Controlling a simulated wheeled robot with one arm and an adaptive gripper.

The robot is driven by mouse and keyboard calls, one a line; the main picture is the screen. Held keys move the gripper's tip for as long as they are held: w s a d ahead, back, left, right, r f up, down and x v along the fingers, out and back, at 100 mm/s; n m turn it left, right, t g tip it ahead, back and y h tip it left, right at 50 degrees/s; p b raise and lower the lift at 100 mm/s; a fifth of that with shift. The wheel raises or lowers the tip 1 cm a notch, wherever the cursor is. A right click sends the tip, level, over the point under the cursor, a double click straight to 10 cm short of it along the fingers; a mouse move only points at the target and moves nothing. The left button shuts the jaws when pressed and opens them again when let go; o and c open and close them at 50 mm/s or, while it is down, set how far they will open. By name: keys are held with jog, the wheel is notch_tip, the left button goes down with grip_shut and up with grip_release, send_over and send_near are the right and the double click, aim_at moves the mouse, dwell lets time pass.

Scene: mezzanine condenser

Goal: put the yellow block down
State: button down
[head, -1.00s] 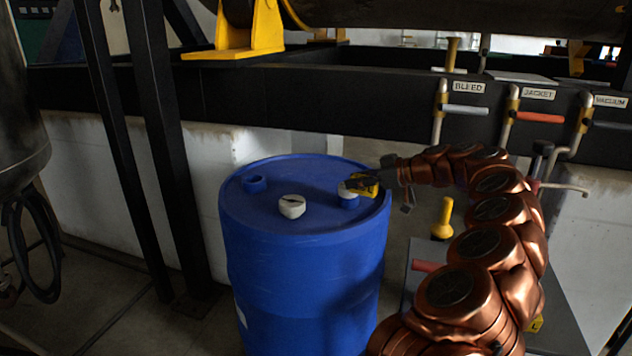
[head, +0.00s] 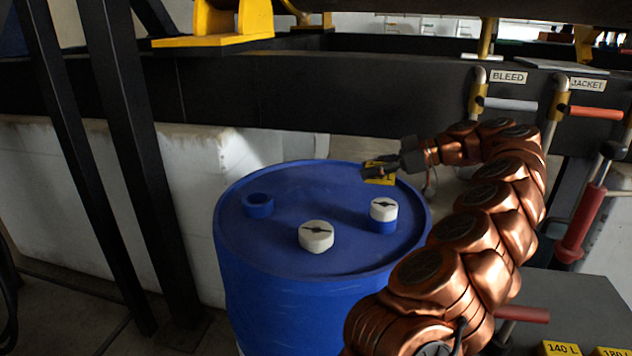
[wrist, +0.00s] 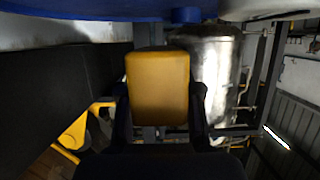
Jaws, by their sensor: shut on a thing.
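The yellow block (head: 379,179) is in my gripper (head: 376,171), at the back right part of the blue drum's top (head: 285,215) in the head view. In the wrist view the block (wrist: 158,87) fills the space between the two fingers (wrist: 160,105), one on each side. My gripper is shut on it. Part of the block is hidden by the fingers in the head view. I cannot tell whether the block touches the drum top or is held just above it.
On the drum top are a loose-looking white cap (head: 316,236), a white cap on a blue bung (head: 383,211) and an open blue bung (head: 258,205). Clear drum top lies between them. A dark beam (head: 300,105) runs behind, with BLEED and JACKET valves at right.

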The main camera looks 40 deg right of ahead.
jog(key=w+a, duration=0.2)
jog(key=w, duration=0.2)
jog(key=w+a+f, duration=0.1)
jog(key=w+a, duration=0.1)
jog(key=w, duration=0.2)
jog(key=w+a, duration=0.1)
jog(key=w, duration=0.4)
jog(key=shift+a+f+p, duration=0.3)
jog(key=shift+a, duration=0.1)
jog(key=shift+f, duration=1.7)
